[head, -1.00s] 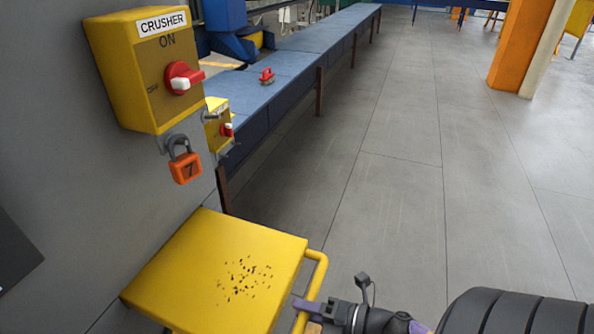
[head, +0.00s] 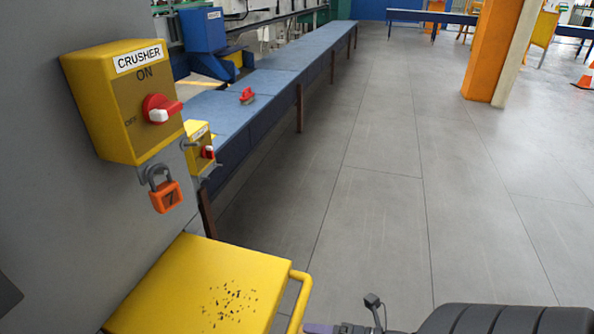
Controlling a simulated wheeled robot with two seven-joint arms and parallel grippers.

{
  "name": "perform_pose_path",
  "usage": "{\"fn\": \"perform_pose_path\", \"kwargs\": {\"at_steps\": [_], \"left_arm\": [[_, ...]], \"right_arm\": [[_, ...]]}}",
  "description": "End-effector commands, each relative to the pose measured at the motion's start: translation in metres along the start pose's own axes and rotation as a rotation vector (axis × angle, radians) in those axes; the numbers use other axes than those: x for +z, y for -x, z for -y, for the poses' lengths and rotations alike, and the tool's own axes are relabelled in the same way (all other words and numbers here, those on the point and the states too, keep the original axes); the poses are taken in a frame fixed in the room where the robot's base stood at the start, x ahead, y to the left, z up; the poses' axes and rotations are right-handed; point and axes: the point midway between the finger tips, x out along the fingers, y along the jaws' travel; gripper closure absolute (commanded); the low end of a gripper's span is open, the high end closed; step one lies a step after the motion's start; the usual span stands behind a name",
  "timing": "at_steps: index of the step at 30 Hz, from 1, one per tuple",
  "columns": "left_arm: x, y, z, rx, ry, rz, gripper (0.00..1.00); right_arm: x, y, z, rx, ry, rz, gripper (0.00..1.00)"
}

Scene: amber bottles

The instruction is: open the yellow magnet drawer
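The yellow magnet drawer (head: 190,285) is at the bottom left of the head view, against the grey wall. Its flat top carries scattered dark specks. A yellow bar handle (head: 302,291) is on its right side, and its lower part is cut off by the picture edge. My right gripper (head: 312,328) is at the bottom edge, at the handle. My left gripper is out of view.
A yellow crusher switch box (head: 105,110) with a red knob and an orange padlock (head: 165,196) hang on the wall above the drawer. A long blue conveyor (head: 255,100) runs back. An orange post (head: 492,50) stands far right. The grey floor (head: 390,210) between is clear.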

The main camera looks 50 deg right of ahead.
Motion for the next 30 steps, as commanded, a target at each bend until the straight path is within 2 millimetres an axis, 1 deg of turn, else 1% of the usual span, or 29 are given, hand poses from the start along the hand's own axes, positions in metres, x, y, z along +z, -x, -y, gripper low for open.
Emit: {"fn": "perform_pose_path", "kwargs": {"at_steps": [1,3,7,10,20,22,23,25,26,27,28,29,30], "left_arm": [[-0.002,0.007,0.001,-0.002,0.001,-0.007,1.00],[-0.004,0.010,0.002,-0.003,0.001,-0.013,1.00],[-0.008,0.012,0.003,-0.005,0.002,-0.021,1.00],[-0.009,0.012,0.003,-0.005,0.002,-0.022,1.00],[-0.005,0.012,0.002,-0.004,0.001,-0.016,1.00],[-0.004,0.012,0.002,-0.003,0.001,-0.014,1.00],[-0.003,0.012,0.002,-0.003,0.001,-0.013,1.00],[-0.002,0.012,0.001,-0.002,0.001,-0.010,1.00],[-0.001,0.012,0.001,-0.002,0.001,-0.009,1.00],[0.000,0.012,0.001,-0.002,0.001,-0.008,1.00],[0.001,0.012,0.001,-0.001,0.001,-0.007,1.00],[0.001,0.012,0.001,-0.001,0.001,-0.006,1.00],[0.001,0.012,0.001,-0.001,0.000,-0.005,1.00]], "right_arm": [[0.000,0.013,-0.003,-0.002,-0.001,0.002,0.37],[0.000,0.028,-0.003,-0.001,0.000,0.001,0.37],[0.000,0.045,-0.002,0.001,0.000,0.000,0.37],[0.000,0.050,-0.001,0.001,0.001,0.000,0.37],[0.000,0.049,0.000,0.001,0.001,0.000,0.37],[0.001,0.049,0.004,-0.009,-0.020,0.015,0.37],[0.002,0.049,0.011,-0.026,-0.056,0.039,0.37],[0.004,0.050,0.047,-0.112,-0.236,0.162,0.37],[0.003,0.053,0.071,-0.170,-0.346,0.238,0.37],[-0.003,0.060,0.106,-0.258,-0.506,0.348,0.37],[-0.011,0.067,0.133,-0.330,-0.628,0.434,0.37],[-0.022,0.075,0.158,-0.403,-0.738,0.518,0.37],[-0.038,0.088,0.187,-0.497,-0.868,0.623,0.37]]}}
